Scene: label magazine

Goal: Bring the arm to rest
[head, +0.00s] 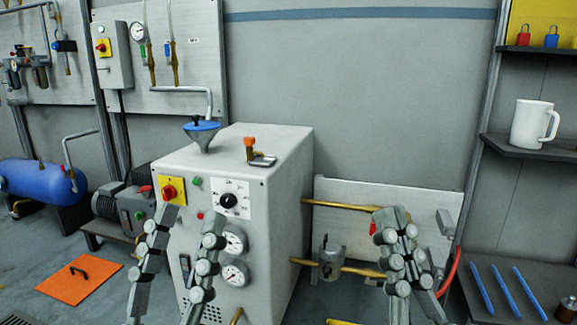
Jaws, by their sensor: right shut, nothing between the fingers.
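My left gripper (189,217) shows at the lower left of centre, in front of the white machine cabinet (275,170). Its two grey jointed fingers stand upright and well apart, with nothing between them. My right gripper (393,218) is to the right, in front of the low light panel (340,230) with brass pipes. Its fingers are together and empty. It overlaps the pipe ends in the picture; whether it touches them I cannot tell. The rest of both arms is out of view below.
The cabinet carries a blue funnel (202,126), an orange-topped valve (250,143), a dial and gauges. A shelf (530,148) with a white mug (533,124) is at right. Blue rods (505,290) lie on a dark surface below. An orange plate (78,285) lies on the floor.

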